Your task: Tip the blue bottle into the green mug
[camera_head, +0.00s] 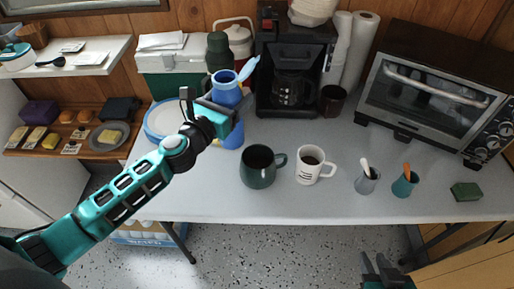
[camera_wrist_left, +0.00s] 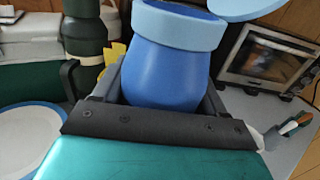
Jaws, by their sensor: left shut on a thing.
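The blue bottle (camera_head: 228,94) has a light blue collar, and its flip lid is open to the right. My left gripper (camera_head: 222,112) is shut around its body. In the left wrist view the bottle (camera_wrist_left: 168,75) sits between the two fingers and looks roughly upright. I cannot tell whether its base touches the table. The dark green mug (camera_head: 258,172) stands upright on the table, to the right of and nearer than the bottle, with its handle to the right. Its inside looks dark. My right gripper (camera_head: 383,268) is at the bottom edge, its fingers apart and empty.
A white mug (camera_head: 312,168) stands right of the green mug. Beyond it are a grey cup (camera_head: 367,182), a teal cup (camera_head: 404,186) and a green sponge (camera_head: 466,191). A coffee maker (camera_head: 290,75), toaster oven (camera_head: 430,90) and green flask (camera_head: 218,52) stand behind. The table front is clear.

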